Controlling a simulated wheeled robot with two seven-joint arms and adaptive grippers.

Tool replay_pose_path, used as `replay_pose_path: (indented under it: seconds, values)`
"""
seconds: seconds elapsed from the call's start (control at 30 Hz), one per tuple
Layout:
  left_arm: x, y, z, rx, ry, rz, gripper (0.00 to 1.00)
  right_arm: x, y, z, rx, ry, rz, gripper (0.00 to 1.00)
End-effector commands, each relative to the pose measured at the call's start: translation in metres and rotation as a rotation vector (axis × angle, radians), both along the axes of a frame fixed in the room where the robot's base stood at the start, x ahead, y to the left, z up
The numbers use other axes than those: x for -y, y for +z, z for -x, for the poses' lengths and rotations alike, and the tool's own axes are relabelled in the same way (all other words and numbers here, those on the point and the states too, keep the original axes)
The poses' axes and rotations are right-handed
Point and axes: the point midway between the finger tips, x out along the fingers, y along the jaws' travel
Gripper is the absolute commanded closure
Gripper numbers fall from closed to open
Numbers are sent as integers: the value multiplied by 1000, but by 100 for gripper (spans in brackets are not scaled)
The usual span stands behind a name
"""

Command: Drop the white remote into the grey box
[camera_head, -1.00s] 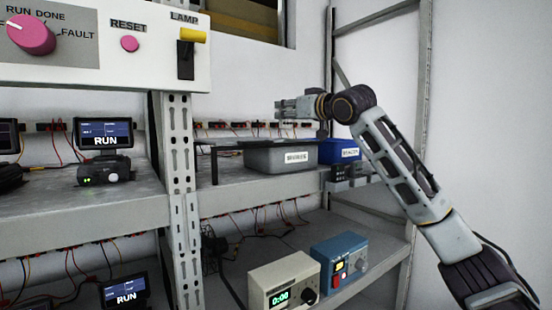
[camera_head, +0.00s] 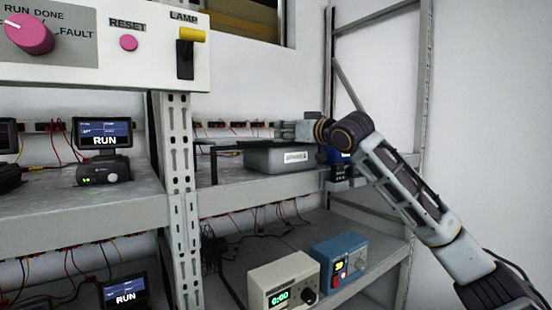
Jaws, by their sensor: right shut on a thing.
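The grey box (camera_head: 264,160) stands on the upper shelf on the right side, with a white label on its front. My right gripper (camera_head: 281,130) is just above the grey box, fingers pointing left. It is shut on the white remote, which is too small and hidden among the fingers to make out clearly. The inside of the grey box cannot be seen from here. My left gripper is not in view.
A blue box (camera_head: 338,157) stands right of the grey box, partly behind my right wrist. A dark low stand (camera_head: 226,149) is at its left. A shelf post (camera_head: 179,200) divides the bays. A beige device (camera_head: 283,279) and a blue device (camera_head: 339,259) stand on the lower shelf.

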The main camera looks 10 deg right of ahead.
Motion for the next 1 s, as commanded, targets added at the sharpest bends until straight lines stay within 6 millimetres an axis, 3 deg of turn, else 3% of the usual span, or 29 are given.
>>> replay_pose_path:
  seconds: [0.37, 0.4, 0.57, 1.0]
  values:
    - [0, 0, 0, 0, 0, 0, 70, 0, -2, 0, 0, 0, 0, 84]
    - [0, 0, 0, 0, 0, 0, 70, 0, -2, 0, 1, 0, 0, 57]
    - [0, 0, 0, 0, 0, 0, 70, 0, -2, 0, 1, 1, 0, 37]
    - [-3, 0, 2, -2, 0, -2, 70, 1, -2, 2, 1, 0, 0, 37]
